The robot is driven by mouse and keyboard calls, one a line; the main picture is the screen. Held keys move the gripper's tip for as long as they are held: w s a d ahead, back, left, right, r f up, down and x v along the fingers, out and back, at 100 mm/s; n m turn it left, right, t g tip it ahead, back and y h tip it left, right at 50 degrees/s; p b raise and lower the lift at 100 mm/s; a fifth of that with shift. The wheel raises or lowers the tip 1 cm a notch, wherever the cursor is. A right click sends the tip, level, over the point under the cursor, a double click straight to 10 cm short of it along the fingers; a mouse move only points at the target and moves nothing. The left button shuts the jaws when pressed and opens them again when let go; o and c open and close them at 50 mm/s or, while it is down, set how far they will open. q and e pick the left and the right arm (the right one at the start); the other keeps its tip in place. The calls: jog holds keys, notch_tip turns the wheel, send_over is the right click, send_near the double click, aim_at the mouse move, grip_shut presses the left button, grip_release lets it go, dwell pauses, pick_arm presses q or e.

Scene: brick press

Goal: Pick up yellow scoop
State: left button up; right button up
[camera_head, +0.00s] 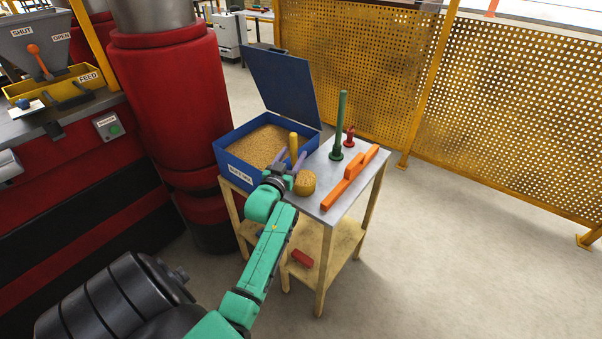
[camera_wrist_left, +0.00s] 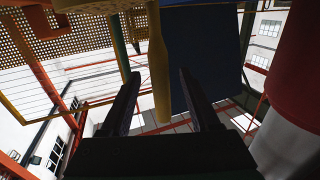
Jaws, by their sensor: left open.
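The yellow scoop's handle (camera_head: 293,146) stands upright near the front right corner of the blue sand bin, on the near side of the small table. My left gripper (camera_head: 288,158) is open, with its two fingers on either side of the handle in the picture. In the left wrist view the handle (camera_wrist_left: 158,70) shows between the open fingers (camera_wrist_left: 157,90), with no clear contact. A round yellow piece (camera_head: 305,183) sits just right of the gripper; I cannot tell whether it is the scoop's bowl. The handle's lower end is hidden by the gripper. My right gripper is not in view.
The open blue bin (camera_head: 232,158) of sand has its lid (camera_head: 283,82) raised behind it. A green post (camera_head: 341,125), a red peg (camera_head: 349,137) and an orange stepped piece (camera_head: 345,183) stand on the table (camera_head: 322,165). A yellow fence (camera_head: 500,110) is behind; open floor lies right.

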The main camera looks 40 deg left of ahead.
pick_arm(q)
jog(key=shift+x, duration=0.8)
jog(key=shift+s, duration=0.1)
grip_shut()
